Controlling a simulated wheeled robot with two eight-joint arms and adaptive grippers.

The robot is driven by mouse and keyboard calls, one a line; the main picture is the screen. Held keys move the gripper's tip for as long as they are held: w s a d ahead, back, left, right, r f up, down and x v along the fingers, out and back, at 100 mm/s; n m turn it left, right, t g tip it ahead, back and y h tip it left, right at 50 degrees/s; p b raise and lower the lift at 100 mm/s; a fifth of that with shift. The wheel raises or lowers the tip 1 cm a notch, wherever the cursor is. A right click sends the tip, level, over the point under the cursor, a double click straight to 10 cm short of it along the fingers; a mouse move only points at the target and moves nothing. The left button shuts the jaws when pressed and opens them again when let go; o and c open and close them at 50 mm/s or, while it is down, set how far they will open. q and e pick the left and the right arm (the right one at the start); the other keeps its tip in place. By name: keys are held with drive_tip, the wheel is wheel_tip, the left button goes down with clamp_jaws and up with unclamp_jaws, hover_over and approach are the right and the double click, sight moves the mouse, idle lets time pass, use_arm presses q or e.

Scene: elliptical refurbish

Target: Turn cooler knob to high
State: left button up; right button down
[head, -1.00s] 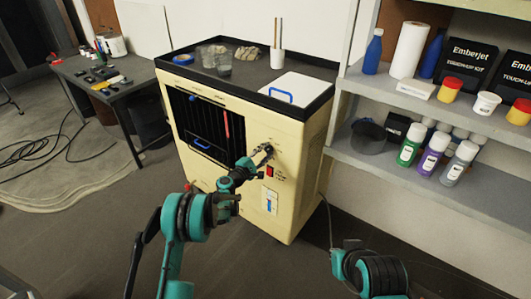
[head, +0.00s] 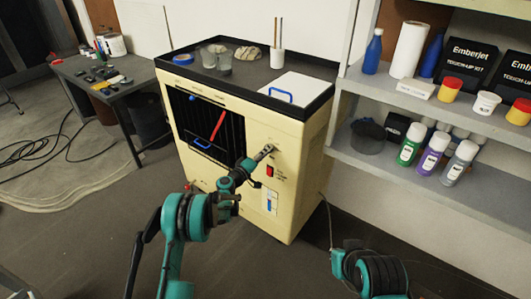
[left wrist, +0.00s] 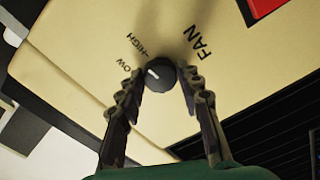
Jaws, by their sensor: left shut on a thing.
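The cream cooler cabinet (head: 255,215) stands ahead with a black grille on its front. A small black knob (left wrist: 158,75) with a white mark sits on its cream panel in the left wrist view. "FAN" is printed to its right, "LOW" and "HIGH" to its left. The mark points left, toward the LOW and HIGH lettering; which word exactly I cannot tell. My left gripper (left wrist: 162,88) is shut on the knob, one finger on each side. In the head view the left gripper (head: 263,153) reaches the panel and hides most of the knob. My right gripper is not visible.
A red bar (head: 217,126) lies tilted across the grille, near a blue handle (head: 201,145). A red switch (head: 270,171) is below the knob. Shelves (head: 410,165) with bottles stand to the right.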

use_arm(q)
drive_tip(key=shift+m, duration=0.7)
drive_tip(key=o, duration=1.2)
drive_tip(key=shift+c, duration=0.2)
drive_tip(key=v, duration=1.2)
